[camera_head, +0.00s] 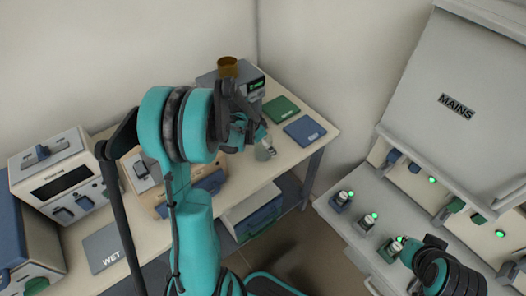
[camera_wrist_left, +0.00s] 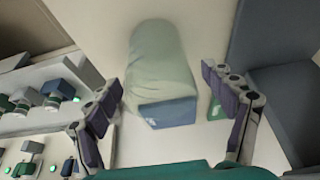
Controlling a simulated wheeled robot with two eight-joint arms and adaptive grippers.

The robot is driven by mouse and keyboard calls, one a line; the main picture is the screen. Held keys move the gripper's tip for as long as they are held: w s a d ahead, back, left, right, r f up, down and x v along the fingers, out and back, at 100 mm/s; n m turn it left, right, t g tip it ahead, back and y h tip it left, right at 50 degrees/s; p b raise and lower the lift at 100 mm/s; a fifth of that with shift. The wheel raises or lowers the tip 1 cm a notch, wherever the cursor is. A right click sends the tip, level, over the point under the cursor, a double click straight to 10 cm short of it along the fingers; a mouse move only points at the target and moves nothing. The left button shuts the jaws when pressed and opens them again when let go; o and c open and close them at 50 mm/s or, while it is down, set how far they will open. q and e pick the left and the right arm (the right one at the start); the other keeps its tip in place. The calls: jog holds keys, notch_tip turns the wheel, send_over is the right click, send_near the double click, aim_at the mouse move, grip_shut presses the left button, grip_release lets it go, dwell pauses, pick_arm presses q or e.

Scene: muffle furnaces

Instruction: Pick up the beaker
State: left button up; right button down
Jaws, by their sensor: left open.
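The beaker (camera_head: 265,151) is a pale, see-through greenish cup on the table, just beyond my left gripper in the head view. My left gripper (camera_head: 252,136) is open. In the wrist view its two dark fingers (camera_wrist_left: 168,100) stand apart on either side of the beaker, with visible gaps, not gripping it. My right arm shows at the bottom right of the head view, but I cannot make out its gripper.
A grey device (camera_head: 252,84) carries a brown cup (camera_head: 228,66) at the back. A green mat (camera_head: 281,108) and a blue mat (camera_head: 304,131) lie near the table's right edge. A white box device (camera_head: 55,178) and a WET mat (camera_head: 104,248) are left. A MAINS panel (camera_head: 460,75) stands right.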

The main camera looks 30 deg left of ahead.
pick_arm(q)
jog(key=shift+x, duration=1.2)
jog(key=shift+r, duration=0.1)
pick_arm(e)
jog(key=shift+f, duration=0.45)
pick_arm(q)
jog(key=c, duration=1.3)
jog(key=shift+r, duration=0.1)
